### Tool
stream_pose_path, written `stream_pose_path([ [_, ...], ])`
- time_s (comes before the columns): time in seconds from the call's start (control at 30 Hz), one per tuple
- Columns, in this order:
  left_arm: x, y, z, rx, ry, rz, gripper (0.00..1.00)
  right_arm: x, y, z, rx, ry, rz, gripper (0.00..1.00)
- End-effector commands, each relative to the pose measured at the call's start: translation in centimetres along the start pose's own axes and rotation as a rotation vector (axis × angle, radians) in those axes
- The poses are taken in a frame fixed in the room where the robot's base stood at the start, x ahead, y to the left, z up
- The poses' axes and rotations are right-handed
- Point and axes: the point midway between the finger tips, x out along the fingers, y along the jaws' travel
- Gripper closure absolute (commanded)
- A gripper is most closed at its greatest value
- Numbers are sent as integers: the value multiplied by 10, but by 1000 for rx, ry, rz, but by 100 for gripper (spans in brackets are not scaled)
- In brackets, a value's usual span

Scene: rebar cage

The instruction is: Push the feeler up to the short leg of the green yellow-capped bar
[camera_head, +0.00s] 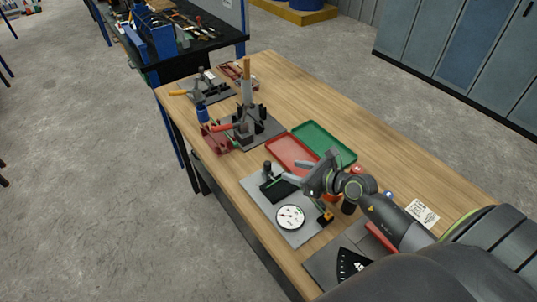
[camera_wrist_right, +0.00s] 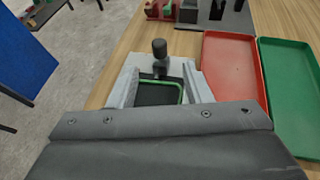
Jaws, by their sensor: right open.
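A grey gauge plate (camera_head: 255,190) lies on the bench. On it are a black pad (camera_head: 277,187), a black-knobbed post (camera_head: 267,167) that may be the feeler, and a white round dial (camera_head: 290,217). A bent green bar (camera_wrist_right: 181,92) lies over the black pad in the right wrist view. The black knob (camera_wrist_right: 160,48) stands beyond its far side. My right gripper (camera_wrist_right: 160,90) is open above the pad, its fingers on either side of the green bar in that view. I cannot tell whether it touches anything. The yellow cap is not clearly visible. My left gripper is not in view.
A red tray (camera_head: 292,155) and a green tray (camera_head: 325,143) lie beyond the plate. An orange-and-black part (camera_head: 326,217) sits at the plate's right edge. Bare wood (camera_head: 385,145) is free at the right.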

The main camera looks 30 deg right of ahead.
Motion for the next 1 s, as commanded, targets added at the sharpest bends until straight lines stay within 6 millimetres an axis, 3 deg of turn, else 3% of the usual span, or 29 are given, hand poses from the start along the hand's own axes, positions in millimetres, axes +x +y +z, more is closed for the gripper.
stream_pose_path([
  [0.1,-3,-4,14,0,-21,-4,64,16,0,2,4,-3,0,55],
  [0.27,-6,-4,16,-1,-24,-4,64,46,0,2,4,-3,1,55],
  [0.6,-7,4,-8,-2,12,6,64,100,0,1,1,-1,1,55],
  [1.0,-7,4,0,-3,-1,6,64,115,0,0,1,0,0,55],
])
